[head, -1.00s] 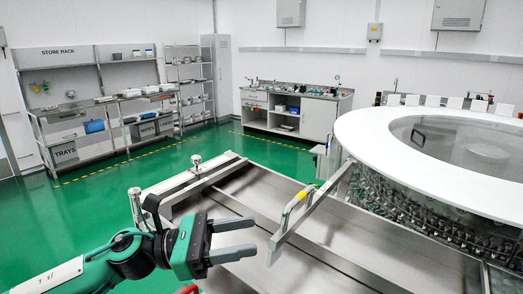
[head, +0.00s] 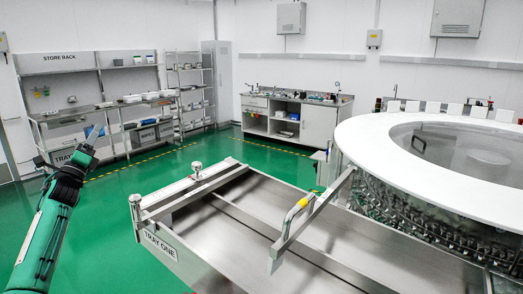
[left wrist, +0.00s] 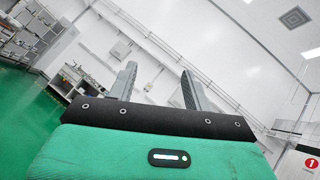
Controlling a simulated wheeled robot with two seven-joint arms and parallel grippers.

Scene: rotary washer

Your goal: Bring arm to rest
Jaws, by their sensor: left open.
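My left arm (head: 45,235) is raised at the left of the head view. Its gripper (head: 95,132) points up in front of the store rack, well to the left of the tray. In the left wrist view the two grey fingers (left wrist: 158,82) stand apart with nothing between them, against the white wall and ceiling. My right gripper is in neither current view.
A steel tray marked TRAY ONE (head: 165,246), with a yellow-marked handle (head: 296,211), extends from the round washer with a white rim (head: 350,132). The store rack (head: 75,62) and a bench (head: 318,118) stand behind. Green floor (head: 115,225) is clear between arm and tray.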

